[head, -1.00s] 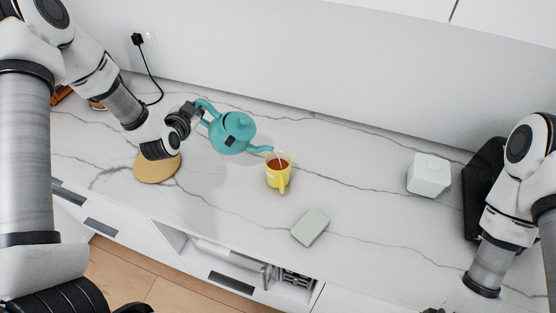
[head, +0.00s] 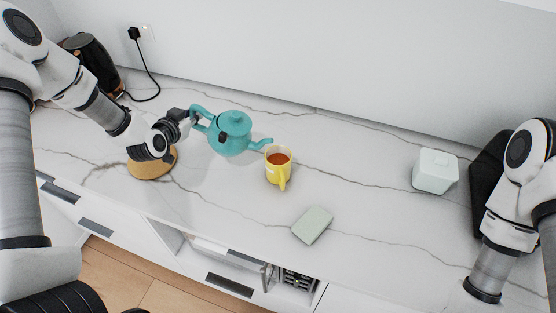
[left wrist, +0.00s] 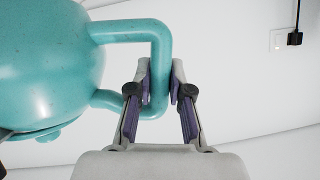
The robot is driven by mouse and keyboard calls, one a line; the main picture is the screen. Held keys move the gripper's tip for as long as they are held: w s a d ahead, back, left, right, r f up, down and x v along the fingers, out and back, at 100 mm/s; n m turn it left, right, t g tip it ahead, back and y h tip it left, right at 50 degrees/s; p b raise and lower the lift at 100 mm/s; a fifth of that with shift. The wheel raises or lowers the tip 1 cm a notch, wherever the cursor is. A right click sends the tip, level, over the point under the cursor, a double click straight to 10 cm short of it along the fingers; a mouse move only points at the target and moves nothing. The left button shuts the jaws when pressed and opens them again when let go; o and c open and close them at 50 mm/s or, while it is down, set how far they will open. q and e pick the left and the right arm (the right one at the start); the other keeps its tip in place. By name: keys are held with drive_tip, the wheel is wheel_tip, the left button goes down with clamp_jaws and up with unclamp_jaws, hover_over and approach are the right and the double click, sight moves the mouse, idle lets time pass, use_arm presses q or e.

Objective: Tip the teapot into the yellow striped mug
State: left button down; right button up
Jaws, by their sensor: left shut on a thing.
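The teal teapot (head: 231,136) is nearly upright over the counter; I cannot tell how far its base is above it. Its spout points right, with the tip just beside and above the rim of the yellow mug (head: 278,174). The mug stands upright with reddish-brown liquid inside; its stripes are too small to make out. My left gripper (head: 194,115) is shut on the teapot's handle, which also shows between the fingers in the left wrist view (left wrist: 159,75). No stream shows at the spout. My right arm is at the lower right, its gripper out of frame.
A round wooden mat (head: 152,166) lies under my left wrist. A pale green flat block (head: 312,226) lies in front of the mug, and a white box (head: 435,172) stands at the right. A black kettle (head: 92,62) is at the back left.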

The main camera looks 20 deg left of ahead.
sight(195, 128)
use_arm(q)
drive_tip(key=shift+n+h, duration=0.8)
drive_tip(key=shift+n, duration=0.1)
wheel_tip(195, 128, down, 5)
drive_tip(key=b, duration=0.5)
drive_tip(key=shift+f+b, duration=0.1)
drive_tip(key=shift+b, duration=0.25)
drive_tip(key=shift+d, duration=0.1)
use_arm(e)
wheel_tip(195, 128, down, 6)
drive_tip(key=shift+r, duration=0.2)
use_arm(q)
drive_tip(key=shift+r, duration=0.2)
drive_tip(key=shift+s, duration=0.1)
